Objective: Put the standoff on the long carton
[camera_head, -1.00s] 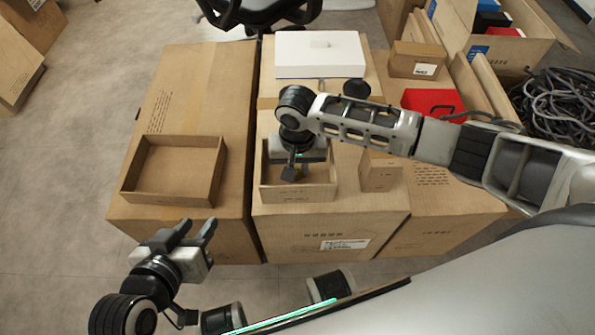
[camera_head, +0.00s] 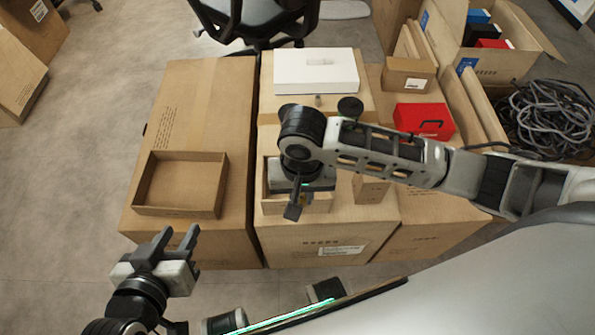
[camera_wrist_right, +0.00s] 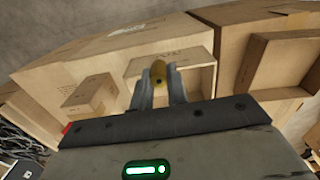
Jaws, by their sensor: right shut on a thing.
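The standoff (camera_wrist_right: 158,75) is a small brass-coloured cylinder, held between the fingertips of my right gripper (camera_wrist_right: 160,85) in the right wrist view. In the head view my right gripper (camera_head: 295,205) is above the small open tray (camera_head: 284,207) on the middle carton, and its wrist hides the standoff there. The long carton (camera_head: 205,105) is the tall brown one at the left, with an open, empty tray (camera_head: 180,213) on its near part. The far part of its top is bare. My left gripper (camera_head: 178,245) is open and empty in front of the long carton.
On the middle carton (camera_head: 350,230) are a white box (camera_head: 316,72), a small grey cylinder (camera_head: 318,101) and a dark round knob-like thing (camera_head: 350,106). To the right are a red box (camera_head: 425,118), a small brown box (camera_head: 408,73) and coiled cables (camera_head: 545,120).

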